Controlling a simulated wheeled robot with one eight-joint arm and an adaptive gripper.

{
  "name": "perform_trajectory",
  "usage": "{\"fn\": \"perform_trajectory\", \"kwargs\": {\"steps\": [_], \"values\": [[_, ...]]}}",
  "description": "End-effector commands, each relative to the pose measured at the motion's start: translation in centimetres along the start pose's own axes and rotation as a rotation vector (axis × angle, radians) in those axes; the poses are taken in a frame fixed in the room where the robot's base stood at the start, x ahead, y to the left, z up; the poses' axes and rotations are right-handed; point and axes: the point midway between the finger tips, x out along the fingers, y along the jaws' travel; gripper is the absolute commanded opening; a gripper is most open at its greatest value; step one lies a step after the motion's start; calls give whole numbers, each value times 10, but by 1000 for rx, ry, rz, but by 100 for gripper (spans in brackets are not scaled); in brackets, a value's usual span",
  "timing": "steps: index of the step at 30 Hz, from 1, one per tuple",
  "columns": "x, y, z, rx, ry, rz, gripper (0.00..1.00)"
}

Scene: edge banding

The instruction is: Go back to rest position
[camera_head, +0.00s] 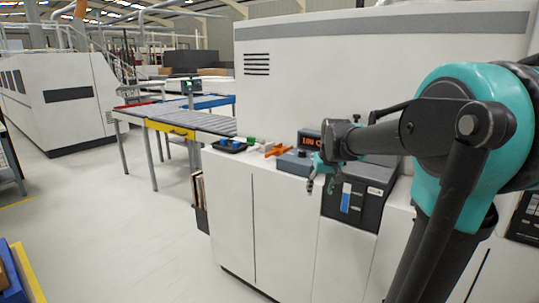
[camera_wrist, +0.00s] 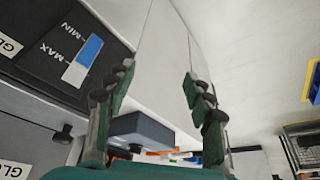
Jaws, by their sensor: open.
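My gripper (camera_head: 321,173) hangs at the end of my arm in front of the white machine (camera_head: 285,215), beside its dark control panel (camera_head: 373,194). In the wrist view my gripper (camera_wrist: 158,105) shows two green-and-black fingers spread apart, with nothing held between them. The panel with its blue MIN/MAX level gauge (camera_wrist: 84,57) is left of the fingers there. No rest position is marked in view.
A dark box with a red display (camera_head: 309,139), an orange item (camera_head: 277,150) and a dark tray (camera_head: 229,145) sit on the machine's ledge. A roller conveyor (camera_head: 200,121) stands behind at left. The floor (camera_head: 130,220) at left is largely clear.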

Motion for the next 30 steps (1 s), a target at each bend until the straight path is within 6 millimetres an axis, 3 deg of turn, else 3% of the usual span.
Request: {"fn": "perform_trajectory", "kwargs": {"steps": [1, 6, 9, 13, 18, 30], "values": [[12, 0, 33, 10, -2, 4, 53], [50, -3, 145, 47, -6, 17, 53], [66, -6, 203, 65, -9, 24, 53], [81, -8, 259, 82, -11, 31, 53], [89, -10, 292, 92, -12, 35, 53], [89, -10, 294, 93, -12, 36, 53]]}}
